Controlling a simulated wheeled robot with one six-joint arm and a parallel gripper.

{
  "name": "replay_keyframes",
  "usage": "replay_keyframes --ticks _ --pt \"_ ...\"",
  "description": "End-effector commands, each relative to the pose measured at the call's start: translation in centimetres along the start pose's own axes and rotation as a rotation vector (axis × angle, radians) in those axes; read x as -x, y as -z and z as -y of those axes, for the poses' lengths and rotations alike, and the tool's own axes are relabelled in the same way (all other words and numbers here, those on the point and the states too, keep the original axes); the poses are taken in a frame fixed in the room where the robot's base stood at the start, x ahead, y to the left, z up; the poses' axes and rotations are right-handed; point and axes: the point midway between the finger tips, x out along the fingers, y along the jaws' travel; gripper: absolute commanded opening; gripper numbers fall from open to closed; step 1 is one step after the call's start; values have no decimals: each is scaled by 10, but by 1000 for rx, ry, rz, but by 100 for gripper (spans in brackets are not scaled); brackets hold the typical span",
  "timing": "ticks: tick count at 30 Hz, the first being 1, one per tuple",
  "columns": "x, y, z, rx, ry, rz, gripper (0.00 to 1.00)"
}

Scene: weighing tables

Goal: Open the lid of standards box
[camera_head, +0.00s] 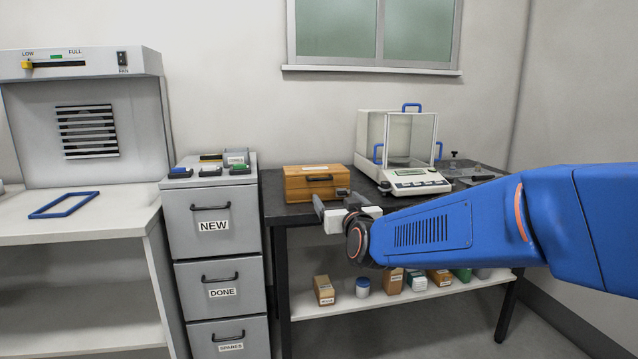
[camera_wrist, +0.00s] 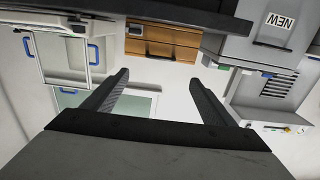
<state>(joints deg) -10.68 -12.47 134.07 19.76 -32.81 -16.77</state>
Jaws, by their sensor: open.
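The standards box, a wooden box (camera_head: 316,190), stands on the dark-topped table (camera_head: 288,212) at its left end. Its lid looks shut, with a pale label on top and a dark handle (camera_head: 319,179) on the front. My gripper (camera_head: 336,202) is in front of the box, near the table's front edge, open and empty. It is apart from the box. In the wrist view, which is upside down, the box (camera_wrist: 170,47) shows beyond and between my two open fingers (camera_wrist: 158,82).
A glass-sided balance (camera_head: 408,183) stands right of the box. A grey drawer cabinet (camera_head: 229,255) with small coloured items on top stands close on its left. Small boxes and jars (camera_head: 324,290) stand on the lower shelf. A blue frame (camera_head: 63,205) lies on the left bench.

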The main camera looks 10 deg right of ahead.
Motion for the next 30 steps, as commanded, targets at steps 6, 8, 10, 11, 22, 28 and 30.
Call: replay_keyframes --ticks 6,8,10,11,22,28,30 --pt "-15 1 0 -1 -4 -6 78" --pt "-23 1 0 -1 -4 -5 78" --pt "-33 1 0 0 -3 -6 78" --pt "-37 0 0 1 -3 -5 78" --pt "-95 1 -1 0 -3 -5 78" --pt "-127 1 0 -1 -3 -5 78" --pt "-137 2 0 -1 -2 -6 78"
